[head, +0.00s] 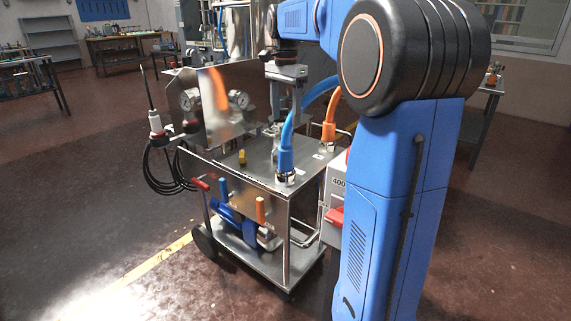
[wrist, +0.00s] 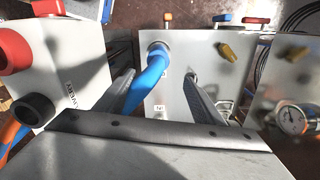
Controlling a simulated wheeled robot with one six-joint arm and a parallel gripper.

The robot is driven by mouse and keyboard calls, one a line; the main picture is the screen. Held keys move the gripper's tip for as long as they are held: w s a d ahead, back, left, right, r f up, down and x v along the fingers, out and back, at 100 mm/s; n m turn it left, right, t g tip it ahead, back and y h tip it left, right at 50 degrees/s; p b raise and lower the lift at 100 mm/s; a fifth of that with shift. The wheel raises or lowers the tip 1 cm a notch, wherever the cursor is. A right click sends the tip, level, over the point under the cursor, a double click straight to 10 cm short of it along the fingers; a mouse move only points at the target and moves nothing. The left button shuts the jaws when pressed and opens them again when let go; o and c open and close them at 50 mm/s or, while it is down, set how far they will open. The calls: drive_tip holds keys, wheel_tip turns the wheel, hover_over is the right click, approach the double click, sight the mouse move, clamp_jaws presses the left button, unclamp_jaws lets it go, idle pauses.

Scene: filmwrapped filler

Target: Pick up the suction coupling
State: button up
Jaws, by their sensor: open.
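A blue coupling (head: 286,160) with a blue hose stands upright in a metal ring on the cart's steel top. An orange coupling (head: 329,130) with an orange hose stands behind it to the right. No readable label tells which is the suction coupling. My gripper (head: 277,122) points down over the cart top, left of and behind the blue coupling, open and empty. In the wrist view, the blue coupling (wrist: 158,50) shows beyond and between my gripper's fingers (wrist: 162,74), with the blue hose running down beside the left finger. Whether they touch cannot be told.
The steel cart (head: 245,185) carries a gauge panel (head: 215,105) at the back left. A grey box (head: 335,190) with a red knob (head: 335,215) sits at its right side. A small yellow knob (head: 242,157) stands on the top. The floor in front is clear.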

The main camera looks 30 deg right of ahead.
approach(286, 158)
drive_tip(key=w+f, duration=0.1)
drive_tip(key=f, duration=0.1)
drive_tip(key=w+d+f, duration=0.1)
drive_tip(key=f, duration=0.2)
drive_tip(key=shift+w+d+f, duration=0.3)
drive_tip(key=shift+w+d, duration=0.05)
drive_tip(key=shift+w, duration=0.05)
drive_tip(key=shift+s+a+f, duration=0.1)
drive_tip(key=shift+s+f, duration=0.05)
drive_tip(key=shift+f, duration=1.3)
drive_tip(key=shift+s+a+f, duration=0.1)
drive_tip(key=shift+s+f, duration=0.05)
drive_tip(key=shift+f, duration=1.3)
drive_tip(key=shift+r, duration=0.1)
drive_tip(key=c, duration=1.5)
